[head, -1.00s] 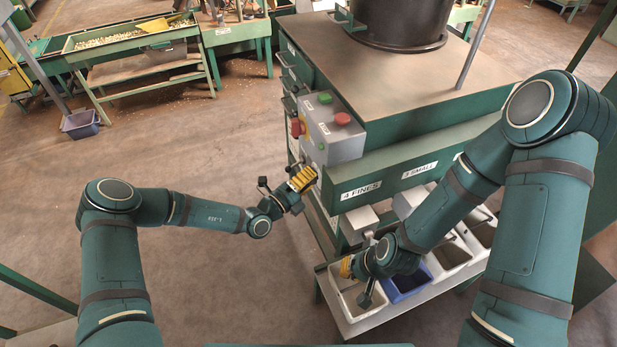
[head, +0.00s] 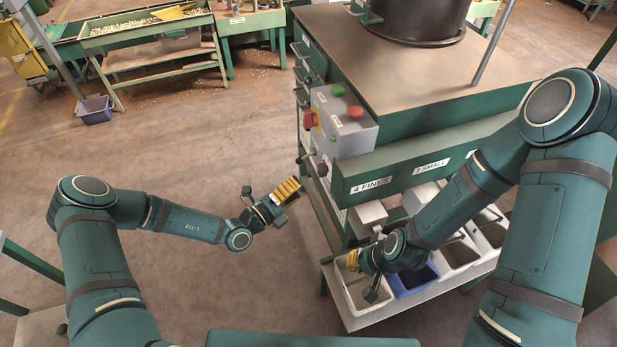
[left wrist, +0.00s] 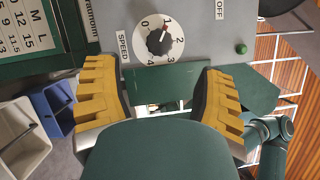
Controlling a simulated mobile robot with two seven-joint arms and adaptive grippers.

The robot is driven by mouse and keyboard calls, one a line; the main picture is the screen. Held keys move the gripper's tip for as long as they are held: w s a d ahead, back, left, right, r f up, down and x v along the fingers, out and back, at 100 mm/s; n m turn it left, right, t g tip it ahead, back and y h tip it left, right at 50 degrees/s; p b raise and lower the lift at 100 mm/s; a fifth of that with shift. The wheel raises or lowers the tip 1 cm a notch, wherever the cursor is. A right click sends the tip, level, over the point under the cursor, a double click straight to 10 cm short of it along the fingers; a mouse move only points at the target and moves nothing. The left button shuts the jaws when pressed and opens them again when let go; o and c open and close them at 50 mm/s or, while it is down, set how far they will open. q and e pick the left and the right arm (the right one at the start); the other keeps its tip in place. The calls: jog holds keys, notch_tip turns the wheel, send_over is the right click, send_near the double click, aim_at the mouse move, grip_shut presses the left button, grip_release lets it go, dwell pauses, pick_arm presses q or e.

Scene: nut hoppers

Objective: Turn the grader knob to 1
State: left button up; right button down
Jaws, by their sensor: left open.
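The grader's grey control box (head: 343,124) stands on the near left corner of the green machine. In the left wrist view a black knob (left wrist: 158,42) sits on a white round dial (left wrist: 145,54) marked 0 to 4 beside the word SPEED. The knob's red mark points at or very close to 1. My left gripper (head: 291,189) is open and empty, with a gap between it and the box. Its yellow fingers (left wrist: 158,70) are apart on either side below the dial. My right gripper (head: 354,262) is over the bins; its opening is unclear.
Red and green buttons are on the box top, with a red button (head: 310,119) on its left face. A white bin (head: 362,300) and a blue bin (head: 411,281) stand under the chutes.

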pick_arm(q)
jog(key=shift+v, duration=1.4)
jog(key=s+d+f+m+g+y+b, duration=0.1)
jog(key=s+d+f+m+g+b, duration=0.2)
jog(key=s+m+g, duration=0.55)
jog(key=s+d+f+m+g+b, duration=0.1)
jog(key=s+d+f+m+g, duration=0.4)
jog(key=s+m, duration=0.5)
jog(key=s+a+f+m+g+y+b, duration=0.25)
jog(key=a+f+m+y, duration=0.3)
jog(key=m, duration=0.45)
jog(key=w+a+m+t+y, duration=0.1)
jog(key=m, duration=0.3)
jog(key=w+a+m+t+y+b, duration=0.1)
jog(key=m+t, duration=0.1)
jog(key=m, duration=0.2)
jog(key=w+a+f+m+t+y+b, duration=0.1)
jog(key=w+a+m, duration=0.1)
jog(key=m, duration=0.2)
jog(key=shift+t+y, duration=0.25)
jog(key=shift+t, duration=0.05)
